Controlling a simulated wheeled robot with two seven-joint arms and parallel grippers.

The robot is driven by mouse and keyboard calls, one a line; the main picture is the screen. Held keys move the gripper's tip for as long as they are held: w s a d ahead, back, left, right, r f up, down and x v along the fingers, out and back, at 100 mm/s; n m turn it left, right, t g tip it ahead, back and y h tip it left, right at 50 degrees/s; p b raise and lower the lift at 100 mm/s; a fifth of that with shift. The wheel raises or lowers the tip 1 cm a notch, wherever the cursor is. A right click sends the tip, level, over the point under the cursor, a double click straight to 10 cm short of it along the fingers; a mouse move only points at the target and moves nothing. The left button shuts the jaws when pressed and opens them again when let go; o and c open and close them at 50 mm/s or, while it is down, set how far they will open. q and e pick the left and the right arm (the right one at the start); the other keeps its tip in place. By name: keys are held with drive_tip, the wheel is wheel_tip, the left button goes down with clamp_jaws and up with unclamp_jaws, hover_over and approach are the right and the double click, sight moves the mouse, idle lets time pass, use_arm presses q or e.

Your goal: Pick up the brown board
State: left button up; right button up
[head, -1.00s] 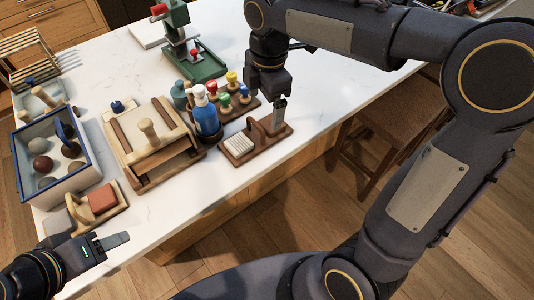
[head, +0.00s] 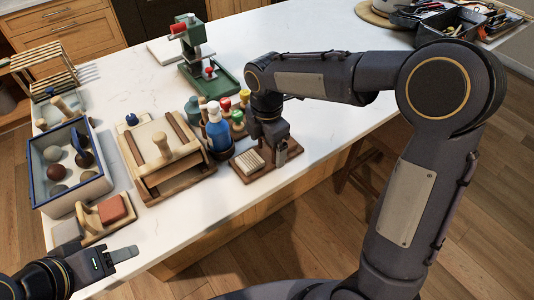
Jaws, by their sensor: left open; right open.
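The brown board (head: 293,150) lies on the white counter near its right edge. It carries a cream ridged block (head: 249,161) on its left part. My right gripper (head: 274,146) is open and points down over the board, low around its middle upright part. The gripper hides much of that part, and I cannot tell whether the fingers touch it. My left gripper (head: 124,254) is open and empty at the lower left, by the counter's front edge, far from the board.
A blue bottle (head: 217,130) and several coloured-knob tools (head: 238,117) stand close to the board's left. A wooden press box (head: 165,155), a blue-rimmed bin (head: 70,170) and a green stand (head: 208,75) are further left and back. The counter's front middle is clear.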

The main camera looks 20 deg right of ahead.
drive_tip(key=c, duration=1.1)
drive_tip(key=shift+r, duration=0.1)
drive_tip(key=shift+c, duration=0.2)
